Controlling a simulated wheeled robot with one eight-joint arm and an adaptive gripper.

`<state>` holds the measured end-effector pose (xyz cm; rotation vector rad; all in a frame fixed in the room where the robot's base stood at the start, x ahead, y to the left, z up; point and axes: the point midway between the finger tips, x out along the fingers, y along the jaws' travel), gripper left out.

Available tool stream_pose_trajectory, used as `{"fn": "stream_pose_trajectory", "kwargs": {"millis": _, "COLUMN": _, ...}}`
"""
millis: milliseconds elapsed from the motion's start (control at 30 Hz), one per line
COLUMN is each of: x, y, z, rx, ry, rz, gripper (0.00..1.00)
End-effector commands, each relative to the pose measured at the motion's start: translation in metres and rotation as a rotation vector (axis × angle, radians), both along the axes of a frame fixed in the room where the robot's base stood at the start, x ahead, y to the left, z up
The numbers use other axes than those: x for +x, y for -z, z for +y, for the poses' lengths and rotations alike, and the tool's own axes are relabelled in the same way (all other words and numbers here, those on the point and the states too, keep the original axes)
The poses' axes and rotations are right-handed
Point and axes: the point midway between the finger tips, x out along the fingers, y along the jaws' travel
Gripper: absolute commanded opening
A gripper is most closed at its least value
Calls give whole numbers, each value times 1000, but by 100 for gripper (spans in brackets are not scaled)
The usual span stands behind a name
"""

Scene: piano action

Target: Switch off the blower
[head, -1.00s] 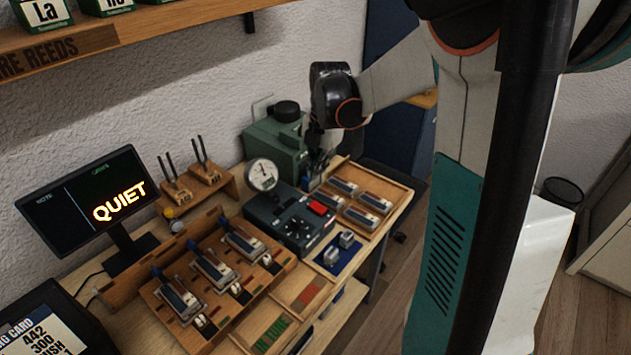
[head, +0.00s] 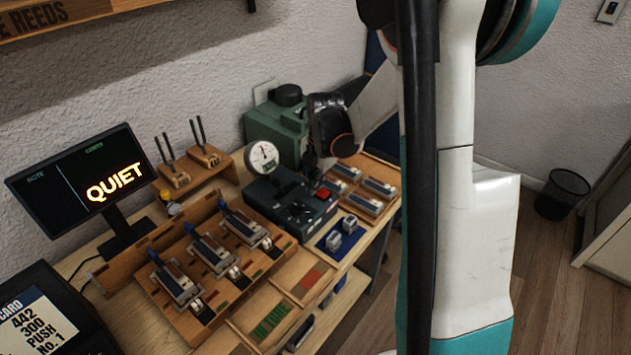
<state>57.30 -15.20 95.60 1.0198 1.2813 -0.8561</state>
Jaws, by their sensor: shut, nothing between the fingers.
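A dark control box (head: 285,213) stands on the bench in the head view, with a knob and a red switch (head: 323,194) on its top. A round white gauge (head: 263,155) rises at its back left. A green housing with a black cap (head: 262,128) stands behind it; no label shows which unit is the blower. My gripper (head: 317,176) is shut and empty, pointing down just behind the red switch at the box's back right. Its fingertips are small and dark, and I cannot tell whether they touch the box.
A wooden rack with several reed units (head: 158,242) is at the front left. A tray of metal blocks (head: 380,188) lies right of the box, close to my gripper. A blue mat (head: 352,243) is in front. A monitor (head: 80,187) reads QUIET.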

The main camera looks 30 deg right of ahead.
Motion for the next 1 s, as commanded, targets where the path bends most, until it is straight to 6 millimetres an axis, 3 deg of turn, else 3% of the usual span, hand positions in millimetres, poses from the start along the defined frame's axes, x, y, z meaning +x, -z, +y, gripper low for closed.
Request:
{"fn": "stream_pose_trajectory", "kwargs": {"millis": 600, "x": 2, "y": 7, "z": 1, "rx": -2, "ry": 0, "rz": 7, "gripper": 0}}
{"fn": "stream_pose_trajectory", "kwargs": {"millis": 1000, "x": -11, "y": 4, "z": -4, "rx": -2, "ry": 1, "rz": 8, "gripper": 0}}
